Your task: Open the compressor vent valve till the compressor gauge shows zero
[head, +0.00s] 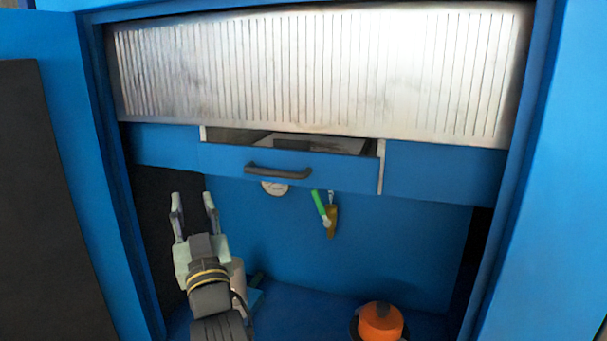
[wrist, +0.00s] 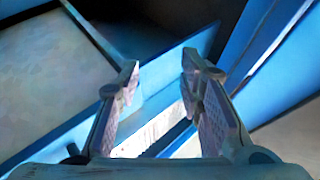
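A round white gauge (head: 274,188) sits on the back wall of the blue cabinet, its upper part hidden behind a drawer; its reading is too small to tell. To its right is a green lever (head: 320,204) beside a brass-coloured fitting (head: 331,222); I cannot tell for sure that this is the compressor vent valve. My gripper (head: 194,203) is open and empty at the left of the cabinet opening, fingers pointing up in the head view, left of the gauge and lever. In the wrist view my gripper (wrist: 160,85) is open, with blue panel edges beyond the fingers.
The blue drawer (head: 225,160) with a dark handle (head: 278,171) stands partly open above the gauge. A ribbed metal panel (head: 320,75) is over it. An orange rounded object (head: 380,322) stands at the lower right. The cabinet's middle is clear; side walls bound it.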

